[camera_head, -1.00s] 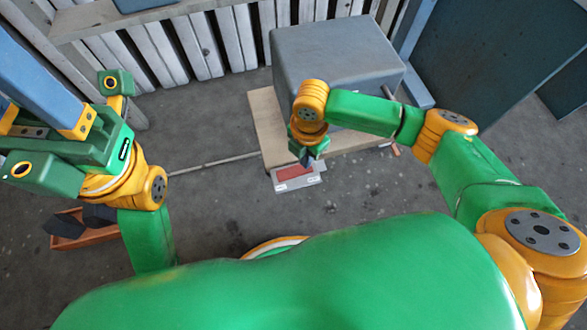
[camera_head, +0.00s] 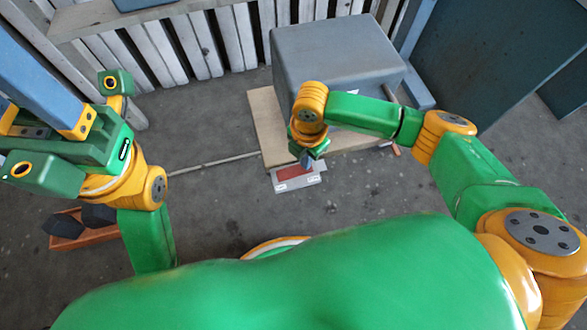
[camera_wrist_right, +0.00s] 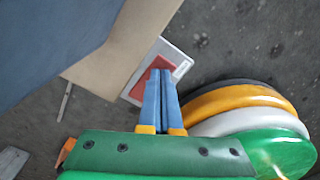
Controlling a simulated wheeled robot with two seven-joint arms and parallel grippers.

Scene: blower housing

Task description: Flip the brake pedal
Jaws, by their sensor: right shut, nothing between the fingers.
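The brake pedal (camera_head: 297,175) is a red plate on a light grey base, low at the front edge of a wooden board. It also shows in the right wrist view (camera_wrist_right: 148,77), partly hidden behind my fingers. My right gripper (camera_head: 307,160) points down above the pedal's far part. In the right wrist view its blue fingers (camera_wrist_right: 160,75) are together with nothing between them, and they overlap the red plate. I cannot tell whether they touch it.
A grey-blue box housing (camera_head: 335,60) stands on the wooden board (camera_head: 267,125) behind the pedal. An orange-brown tray (camera_head: 95,238) with dark pieces lies on the floor at the left. A thin rod (camera_head: 215,162) runs left from the board. The floor in front is clear.

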